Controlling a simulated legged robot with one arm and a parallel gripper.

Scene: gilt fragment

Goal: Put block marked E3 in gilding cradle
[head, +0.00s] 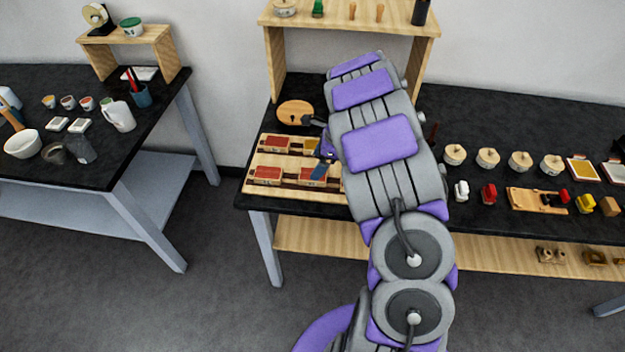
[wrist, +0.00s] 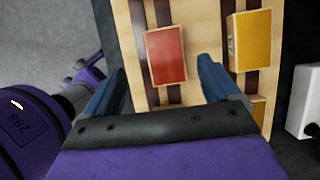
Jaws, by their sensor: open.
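My gripper (wrist: 160,68) is open and empty, with its two blue fingers spread. In the head view my gripper (head: 321,160) is over the right part of a pale wooden board (head: 262,188) with dark rails. In the wrist view a red-topped block (wrist: 166,55) lies between and beyond the fingertips, apart from them. A yellow-topped block (wrist: 250,38) lies to its right, with small unreadable marks on its side. In the head view, red-topped blocks (head: 266,174) stand on the board. I cannot read E3 on any block, nor tell which thing is the gilding cradle.
A wooden shelf (head: 350,22) stands behind the board, and a round wooden paddle (head: 295,112) lies near it. Lidded pots (head: 488,158) and a small wooden stand (head: 530,201) are on the right. My arm hides the bench middle. A second table (head: 90,165) stands left.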

